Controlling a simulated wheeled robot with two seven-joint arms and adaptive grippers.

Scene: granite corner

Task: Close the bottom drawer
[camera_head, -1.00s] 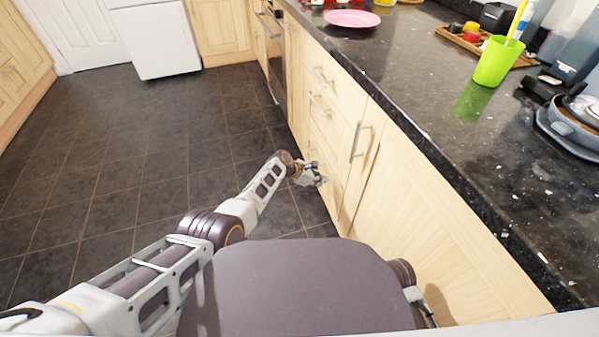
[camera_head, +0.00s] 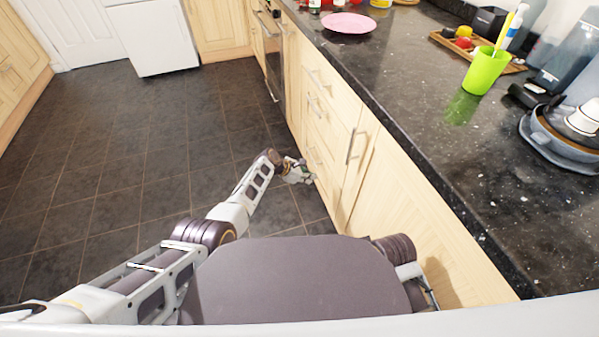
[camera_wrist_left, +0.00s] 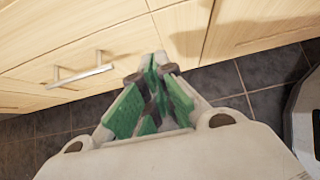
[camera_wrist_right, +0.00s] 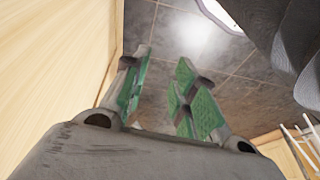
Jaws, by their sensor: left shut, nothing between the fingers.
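The bottom drawer (camera_head: 319,170) is the lowest pale wooden front in the stack along the right-hand counter, with a bar handle (camera_head: 314,157). It looks flush or nearly flush with the fronts beside it. In the left wrist view, its handle (camera_wrist_left: 80,73) is left of my fingers. My left gripper (camera_head: 303,174) is low beside the drawer front, shut and empty; whether its tips touch the wood I cannot tell. My right gripper (camera_wrist_right: 160,72) is open and empty beside a pale cabinet front in the right wrist view. It is hidden in the head view.
Two drawers with handles sit above, and a cabinet door (camera_head: 400,215) stands nearer me. The dark counter (camera_head: 430,120) overhangs them, carrying a pink plate (camera_head: 349,22) and a green cup (camera_head: 484,70). The tiled floor (camera_head: 120,150) to the left is clear.

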